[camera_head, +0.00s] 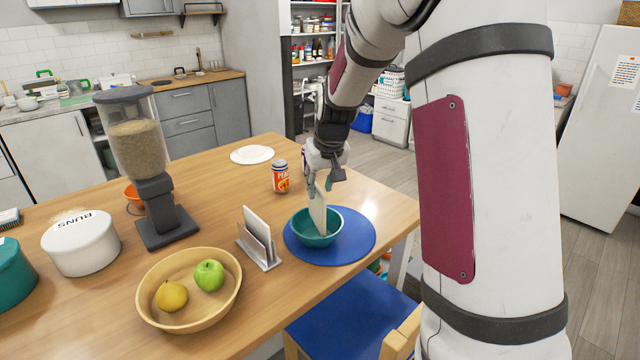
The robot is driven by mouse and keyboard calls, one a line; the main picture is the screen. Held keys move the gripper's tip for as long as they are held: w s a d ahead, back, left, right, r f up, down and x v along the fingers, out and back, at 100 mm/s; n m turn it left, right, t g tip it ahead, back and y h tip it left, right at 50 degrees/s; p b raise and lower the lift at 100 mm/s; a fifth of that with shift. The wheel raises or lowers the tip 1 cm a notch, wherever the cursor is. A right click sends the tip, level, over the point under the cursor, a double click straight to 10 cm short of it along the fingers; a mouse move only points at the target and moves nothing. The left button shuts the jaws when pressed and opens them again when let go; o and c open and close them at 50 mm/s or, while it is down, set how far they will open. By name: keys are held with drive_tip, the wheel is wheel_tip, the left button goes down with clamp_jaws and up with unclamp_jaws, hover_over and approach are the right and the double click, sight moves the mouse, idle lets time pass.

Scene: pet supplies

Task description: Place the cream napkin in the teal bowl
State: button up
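The teal bowl (329,236) sits on a round blue mat (362,240) near the table's right edge. The cream napkin (318,212) is a flat, upright piece that hangs under my gripper (323,184). Its lower end is down inside the bowl; I cannot tell whether it touches the bottom. My gripper is above the bowl, with its fingers at the napkin's top edge and seemingly closed on it.
A napkin holder (259,246) with a pale napkin stands left of the mat. A peach can (281,177) and white plate (252,155) are behind. A wooden bowl (190,318) holds a green apple and a yellow fruit. A dispenser (160,200) stands further left.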

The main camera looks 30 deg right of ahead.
drive_tip(key=v, duration=1.3)
drive_tip(key=s+a+r+n, duration=0.1)
drive_tip(key=s+a+r, duration=0.2)
drive_tip(key=s+a, duration=0.75)
drive_tip(key=s+a+f, duration=0.1)
drive_tip(key=s+a, duration=0.1)
drive_tip(key=s, duration=0.6)
drive_tip(key=s+a+f+n, duration=0.1)
drive_tip(key=s+a+f, duration=0.1)
drive_tip(key=s, duration=0.6)
drive_tip(key=shift+s+a+f+t+y, duration=0.15)
drive_tip(key=shift+a+f+t+y, duration=0.15)
drive_tip(key=shift+t+y, duration=0.1)
